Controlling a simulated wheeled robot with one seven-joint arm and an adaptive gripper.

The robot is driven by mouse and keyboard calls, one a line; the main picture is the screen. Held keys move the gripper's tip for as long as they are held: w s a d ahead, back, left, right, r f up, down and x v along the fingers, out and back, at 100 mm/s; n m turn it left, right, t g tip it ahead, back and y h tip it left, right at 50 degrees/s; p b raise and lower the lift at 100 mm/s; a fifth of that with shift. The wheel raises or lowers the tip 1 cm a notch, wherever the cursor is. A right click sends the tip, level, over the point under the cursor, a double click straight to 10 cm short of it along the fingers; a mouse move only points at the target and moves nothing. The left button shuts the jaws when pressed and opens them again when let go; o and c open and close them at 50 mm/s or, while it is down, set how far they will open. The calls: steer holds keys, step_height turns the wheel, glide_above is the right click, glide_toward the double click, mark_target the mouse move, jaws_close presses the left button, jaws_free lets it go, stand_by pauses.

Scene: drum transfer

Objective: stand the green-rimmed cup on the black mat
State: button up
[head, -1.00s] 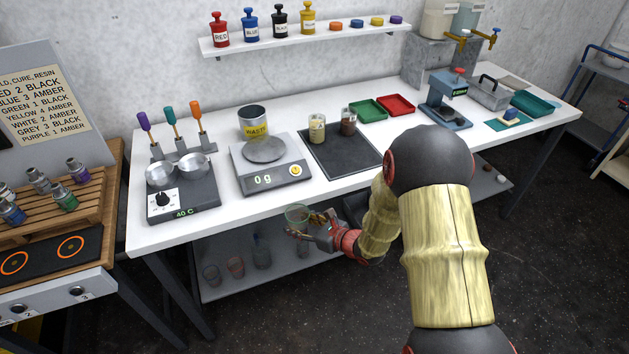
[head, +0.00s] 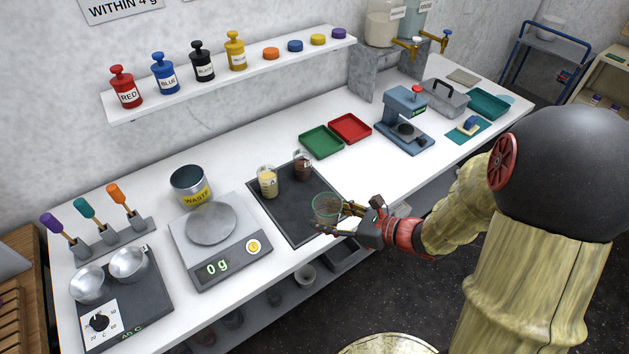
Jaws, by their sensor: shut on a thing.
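The green-rimmed cup (head: 325,208) is clear and looks empty. My gripper (head: 336,215) is shut on it from the right, with its fingers around the cup's side. The cup is upright, over the front right part of the black mat (head: 277,211) in the head view. I cannot tell whether its base touches the mat. The fingers hide part of the cup's lower side.
Two filled cups, one cream (head: 268,183) and one dark brown (head: 302,166), stand on the mat's back part. A scale (head: 220,243) reading 0 g stands left of the mat. Green (head: 321,142) and red (head: 350,128) trays lie behind it. The mat's front left is clear.

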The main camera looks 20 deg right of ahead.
steer(key=w+f+b, duration=0.1)
steer(key=w+f, duration=0.2)
steer(key=w, duration=0.1)
steer(key=w+f+b, duration=0.1)
steer(key=w+f, duration=0.2)
steer(key=w, duration=0.1)
steer(key=w+f+b, duration=0.1)
steer(key=w+f, duration=0.2)
steer(key=w, duration=0.2)
steer(key=shift+d+f+b, duration=0.1)
steer(key=shift+d+b, duration=0.05)
steer(key=shift+b, duration=0.2)
steer(key=shift+w+f, duration=0.2)
steer(key=shift+f, duration=0.15)
steer(key=shift+w+f+b, duration=0.1)
steer(key=shift+f+b, duration=0.6)
steer(key=shift+f, duration=0.85)
steer(key=shift+f, duration=0.1)
steer(key=o, duration=0.4)
steer(key=shift+f, duration=0.1)
steer(key=o, duration=0.4)
steer(key=shift+o, duration=0.3)
